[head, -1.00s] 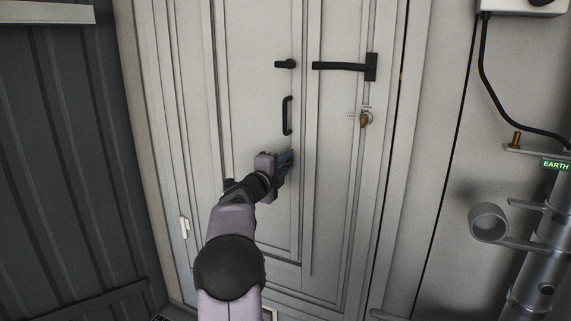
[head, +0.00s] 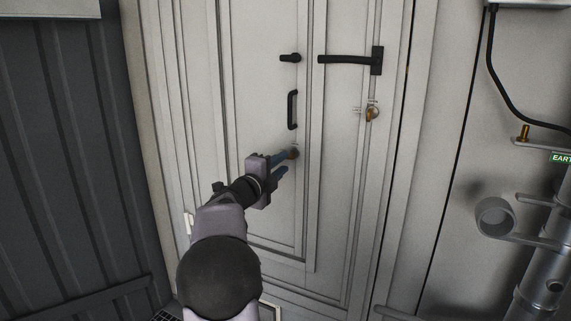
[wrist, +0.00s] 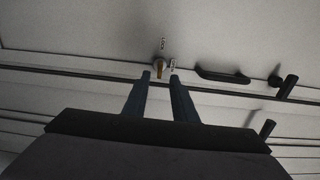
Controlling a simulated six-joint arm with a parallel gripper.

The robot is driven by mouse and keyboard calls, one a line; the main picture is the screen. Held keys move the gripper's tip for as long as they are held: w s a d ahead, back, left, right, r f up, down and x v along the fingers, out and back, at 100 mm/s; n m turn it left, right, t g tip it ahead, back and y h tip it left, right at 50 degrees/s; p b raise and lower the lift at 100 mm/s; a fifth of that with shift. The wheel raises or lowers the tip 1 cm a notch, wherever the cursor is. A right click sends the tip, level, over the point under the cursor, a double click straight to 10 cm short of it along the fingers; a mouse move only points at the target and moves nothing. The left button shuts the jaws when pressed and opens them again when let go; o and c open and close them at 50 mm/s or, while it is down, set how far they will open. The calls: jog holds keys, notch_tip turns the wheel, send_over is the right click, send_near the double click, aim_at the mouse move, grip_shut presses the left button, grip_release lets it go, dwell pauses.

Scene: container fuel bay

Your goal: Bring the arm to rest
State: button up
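My gripper (head: 287,162) is in front of the pale panelled door (head: 255,100) in the head view. Its two blue-grey fingers are apart with nothing between them.
Above the lock are a black pull handle (head: 292,110) and a short black lever (head: 290,58). To the right are a long black lever (head: 348,60) and a second lock (head: 371,113). A grey pipe fitting (head: 495,216) stands far right; a dark ribbed wall (head: 65,150) is left.

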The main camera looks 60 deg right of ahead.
jog(key=shift+a, duration=0.5)
